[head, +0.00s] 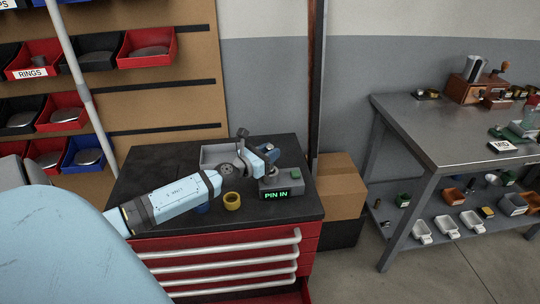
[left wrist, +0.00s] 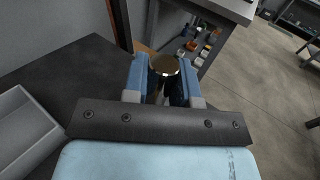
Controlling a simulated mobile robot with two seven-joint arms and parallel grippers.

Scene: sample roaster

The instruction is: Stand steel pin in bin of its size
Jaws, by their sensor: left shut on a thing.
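My left gripper (head: 270,157) is above the right part of the dark cabinet top, close to a small grey box with a green display reading "PIN IN" (head: 278,194). In the left wrist view its blue fingers (left wrist: 162,80) are shut on a shiny metal cylinder, the steel pin (left wrist: 163,66), whose round end shows between them. The pin's lower end is hidden, so I cannot tell whether it touches anything. In the head view I cannot make the pin out clearly. My right gripper is not in view.
A grey tray (head: 213,158) lies behind my left arm; a yellow ring-like piece (head: 232,201) lies in front. Wall bins, such as a red one (head: 147,48), hang at left. A cardboard box (head: 340,185) stands right of the cabinet. A metal bench (head: 440,125) with a "MID" sign is further right.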

